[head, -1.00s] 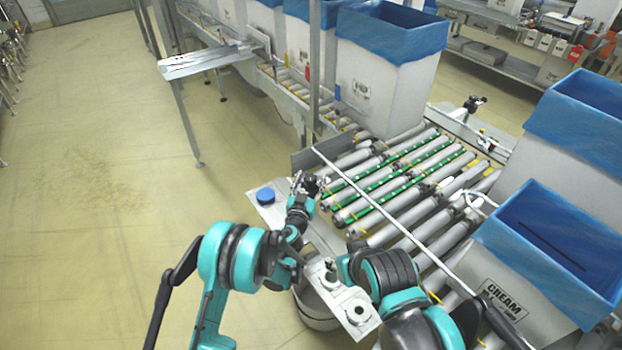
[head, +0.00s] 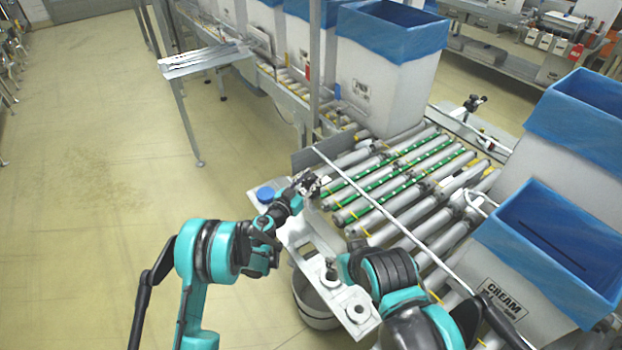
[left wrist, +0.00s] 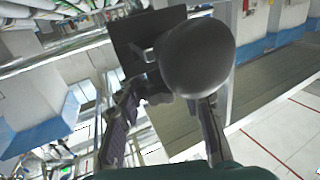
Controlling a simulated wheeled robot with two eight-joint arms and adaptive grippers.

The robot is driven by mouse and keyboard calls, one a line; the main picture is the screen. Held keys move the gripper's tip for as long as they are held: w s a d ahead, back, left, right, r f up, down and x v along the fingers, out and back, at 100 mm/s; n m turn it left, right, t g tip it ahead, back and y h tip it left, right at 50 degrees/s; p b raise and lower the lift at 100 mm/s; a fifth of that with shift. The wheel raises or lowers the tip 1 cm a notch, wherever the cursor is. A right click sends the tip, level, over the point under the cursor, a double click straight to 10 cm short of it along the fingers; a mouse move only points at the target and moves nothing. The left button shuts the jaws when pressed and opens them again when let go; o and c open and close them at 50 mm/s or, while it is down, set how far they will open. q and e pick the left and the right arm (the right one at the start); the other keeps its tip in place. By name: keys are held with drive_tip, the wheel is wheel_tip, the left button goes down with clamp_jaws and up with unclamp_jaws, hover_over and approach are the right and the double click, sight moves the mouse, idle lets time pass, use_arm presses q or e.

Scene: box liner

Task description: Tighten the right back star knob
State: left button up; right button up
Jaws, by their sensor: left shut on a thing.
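In the head view the knob is hidden by the gripper. My right arm comes in at the lower right; its gripper does not show.
A dark grey plate (head: 312,158) stands close behind the left gripper. A blue round cap (head: 265,194) lies to its left. Boxes with blue liners (head: 390,80) stand behind, and a box marked CREAM (head: 500,300) at right. The floor at left is clear.

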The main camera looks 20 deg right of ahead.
use_arm(q)
drive_tip(key=m+g+h, duration=0.1)
drive_tip(key=m+g, duration=0.1)
drive_tip(key=g, duration=0.1)
drive_tip(key=m+g+h, duration=0.2)
drive_tip(key=shift+a+f+g+h, duration=0.1)
drive_tip(key=shift+f+g+h, duration=0.05)
drive_tip(key=shift+g+h, duration=0.2)
drive_tip(key=shift+m+g+h, duration=0.35)
drive_tip(key=shift+m+g, duration=1.15)
drive_tip(key=shift+g, duration=0.55)
drive_tip(key=shift+s+f, duration=0.1)
drive_tip(key=o, duration=1.2)
drive_tip(key=a, duration=0.4)
drive_tip(key=s+a, duration=0.1)
drive_tip(key=a, duration=0.7)
drive_tip(key=shift+s, duration=0.15)
